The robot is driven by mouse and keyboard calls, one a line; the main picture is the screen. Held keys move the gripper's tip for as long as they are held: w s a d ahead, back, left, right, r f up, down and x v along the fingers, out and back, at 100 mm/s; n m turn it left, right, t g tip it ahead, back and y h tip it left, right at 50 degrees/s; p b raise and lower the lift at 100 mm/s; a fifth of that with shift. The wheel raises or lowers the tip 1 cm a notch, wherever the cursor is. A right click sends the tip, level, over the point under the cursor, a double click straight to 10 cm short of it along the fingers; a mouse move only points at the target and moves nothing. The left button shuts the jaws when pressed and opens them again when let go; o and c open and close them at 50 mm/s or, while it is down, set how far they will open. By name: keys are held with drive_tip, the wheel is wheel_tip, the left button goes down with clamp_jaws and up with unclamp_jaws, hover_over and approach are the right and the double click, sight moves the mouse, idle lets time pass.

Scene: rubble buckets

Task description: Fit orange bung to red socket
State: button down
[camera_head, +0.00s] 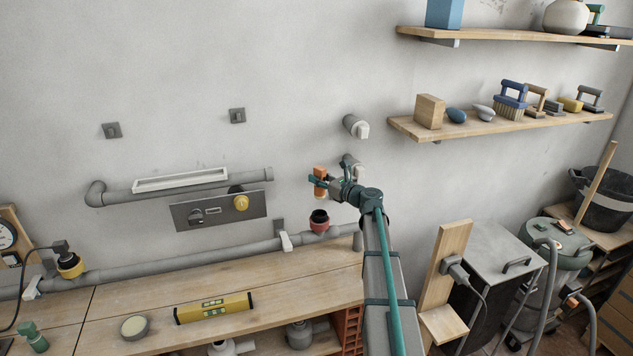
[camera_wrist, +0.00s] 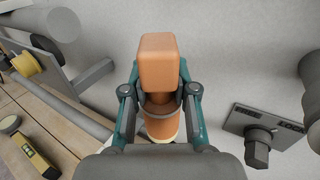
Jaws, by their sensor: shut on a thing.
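The orange bung (camera_head: 320,174) is held in my gripper (camera_head: 326,182), above the red socket in the head view. In the wrist view the orange bung (camera_wrist: 158,62) stands between the two teal fingers of my gripper (camera_wrist: 160,105). Its block-shaped end points up in that picture, and a rounder orange part shows below the fingers. The red socket (camera_head: 319,226) sits on the grey pipe along the wall, its dark opening facing up. The bung is apart from the socket. The socket is not clearly visible in the wrist view.
A grey panel with a yellow knob (camera_head: 241,203) is on the wall left of the socket. Capped pipe stubs (camera_head: 356,127) project behind my gripper. A yellow level (camera_head: 213,308) lies on the bench.

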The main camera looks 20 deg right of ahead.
sight(318, 198)
drive_tip(key=shift+f+b, duration=1.6)
drive_tip(key=shift+f, duration=1.2)
drive_tip(key=shift+f, duration=0.1)
drive_tip(key=shift+f+b, duration=0.65)
drive_tip(key=shift+f, duration=0.55)
drive_tip(key=shift+f, duration=0.4)
drive_tip(key=shift+f+b, duration=0.9)
drive_tip(key=shift+f, duration=0.4)
drive_tip(key=shift+f, duration=0.15)
drive_tip(key=shift+f+b, duration=0.3)
